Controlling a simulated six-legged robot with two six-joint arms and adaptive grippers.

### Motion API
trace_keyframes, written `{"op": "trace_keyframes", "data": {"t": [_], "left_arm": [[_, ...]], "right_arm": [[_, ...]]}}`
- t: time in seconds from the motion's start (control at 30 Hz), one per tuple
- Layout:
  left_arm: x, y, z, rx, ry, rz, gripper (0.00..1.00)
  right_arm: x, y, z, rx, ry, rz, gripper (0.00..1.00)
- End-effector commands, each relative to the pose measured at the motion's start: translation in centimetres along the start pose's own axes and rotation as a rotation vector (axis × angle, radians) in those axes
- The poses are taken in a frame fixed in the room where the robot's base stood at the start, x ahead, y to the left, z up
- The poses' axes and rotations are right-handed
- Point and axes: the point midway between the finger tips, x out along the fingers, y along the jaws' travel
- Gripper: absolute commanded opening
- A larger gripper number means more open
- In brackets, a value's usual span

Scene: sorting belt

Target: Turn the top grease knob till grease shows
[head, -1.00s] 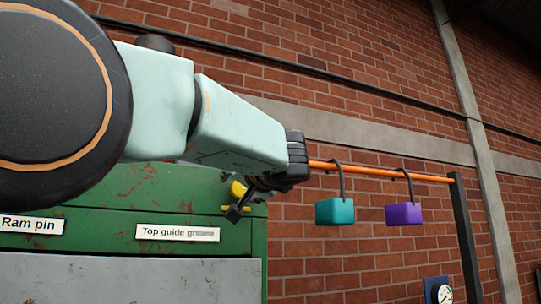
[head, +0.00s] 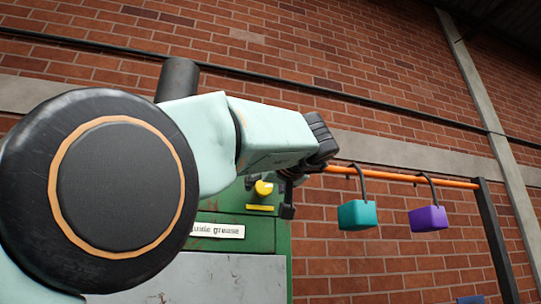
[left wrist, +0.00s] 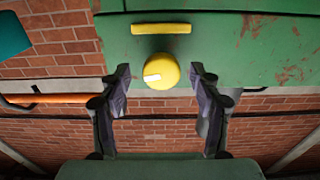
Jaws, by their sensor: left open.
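The yellow grease knob (head: 263,188) sticks out near the right end of the green machine's top, with a flat yellow bar (head: 260,207) below it. A label (head: 217,230) reading "guide grease", its left part hidden by my arm, is under them. My left gripper (head: 288,198) is open just right of the knob in the head view. In the left wrist view the knob (left wrist: 160,68), with a white mark on its face, sits between the two spread fingers (left wrist: 160,76), with a gap on each side. I see no clear grease. My right gripper is not in view.
The green machine (head: 262,238) has a grey panel (head: 245,275) below. To its right, an orange rail (head: 400,178) carries a teal block (head: 357,215) and a purple block (head: 428,219). A brick wall (head: 400,270) stands behind.

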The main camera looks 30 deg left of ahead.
Motion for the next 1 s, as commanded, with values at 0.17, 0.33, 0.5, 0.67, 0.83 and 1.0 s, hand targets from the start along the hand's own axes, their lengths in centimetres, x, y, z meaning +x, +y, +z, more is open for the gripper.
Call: {"op": "trace_keyframes", "data": {"t": [0.17, 0.33, 0.5, 0.67, 0.83, 1.0], "left_arm": [[-2.7, -0.1, -0.2, 0.0, 0.004, 0.0, 0.63], [-4.9, -0.1, 0.1, -0.003, 0.004, -0.002, 0.63], [-6.7, 0.0, 0.3, -0.002, 0.003, 0.001, 0.63], [-6.4, 0.0, -0.2, -0.168, 0.005, 0.003, 0.63], [-6.4, 0.1, -0.5, -0.334, 0.014, 0.008, 0.63], [-6.3, 0.1, -0.7, -0.495, 0.024, 0.013, 0.63]], "right_arm": [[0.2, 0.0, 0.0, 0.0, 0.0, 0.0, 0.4], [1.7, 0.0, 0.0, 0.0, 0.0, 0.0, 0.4], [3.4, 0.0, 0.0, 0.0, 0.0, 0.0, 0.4], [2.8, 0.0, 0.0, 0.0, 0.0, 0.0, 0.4], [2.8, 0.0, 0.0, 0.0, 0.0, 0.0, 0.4], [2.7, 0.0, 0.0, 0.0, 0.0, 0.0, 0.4]]}}
